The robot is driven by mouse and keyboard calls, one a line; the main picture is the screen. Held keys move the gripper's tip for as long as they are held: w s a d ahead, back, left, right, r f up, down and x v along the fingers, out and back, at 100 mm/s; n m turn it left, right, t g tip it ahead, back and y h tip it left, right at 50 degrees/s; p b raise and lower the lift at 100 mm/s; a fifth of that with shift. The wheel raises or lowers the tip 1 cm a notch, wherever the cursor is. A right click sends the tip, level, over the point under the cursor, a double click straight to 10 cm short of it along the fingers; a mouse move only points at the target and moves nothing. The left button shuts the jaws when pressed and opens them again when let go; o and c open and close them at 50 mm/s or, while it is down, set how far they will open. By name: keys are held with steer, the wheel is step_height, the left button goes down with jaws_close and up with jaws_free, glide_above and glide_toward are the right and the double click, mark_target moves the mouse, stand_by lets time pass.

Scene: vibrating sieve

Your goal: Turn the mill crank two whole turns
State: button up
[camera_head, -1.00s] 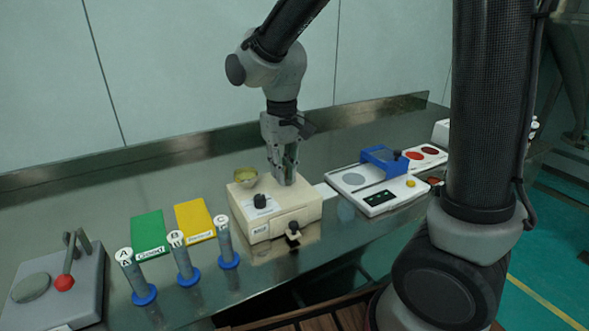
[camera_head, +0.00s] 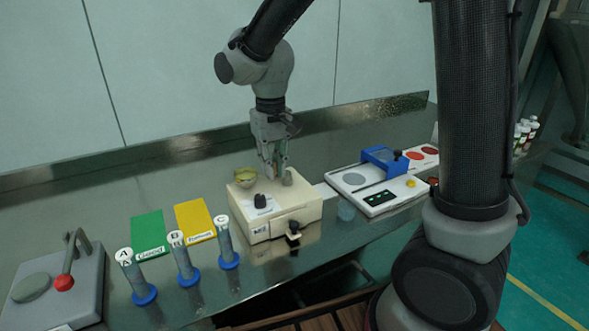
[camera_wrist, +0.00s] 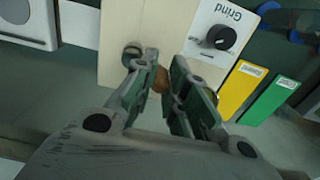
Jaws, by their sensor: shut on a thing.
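The mill is a cream box (camera_head: 262,222) with a black dial (camera_head: 260,201) on its top and a small drawer with a dark knob at its front. In the wrist view its top (camera_wrist: 115,40) carries the "Grind" label and the dial. My gripper (camera_head: 273,178) points down over the back of the mill's top. In the wrist view my gripper (camera_wrist: 165,80) is closed around a small brown knob (camera_wrist: 158,80), which seems to be the crank's handle. A round metal piece (camera_wrist: 131,52) shows beside it. The crank arm is mostly hidden by the fingers.
A bowl (camera_head: 246,183) with yellowish contents sits by my gripper, at the mill's back left. A white device (camera_head: 377,198) with a blue frame (camera_head: 384,157) stands right.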

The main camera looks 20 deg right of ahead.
steer(key=shift+d+f, duration=0.1)
steer(key=shift+d, duration=0.05)
steer(key=shift+w+d, duration=0.1)
steer(key=shift+w, duration=0.7)
steer(key=shift+w+d, duration=0.1)
steer(key=shift+w+d, duration=0.3)
steer(key=shift+w, duration=0.05)
steer(key=shift+w+d, duration=0.2)
steer(key=shift+w, duration=0.05)
steer(key=shift+d, duration=0.1)
steer(key=shift+w+d, duration=0.35)
steer(key=shift+d, duration=0.4)
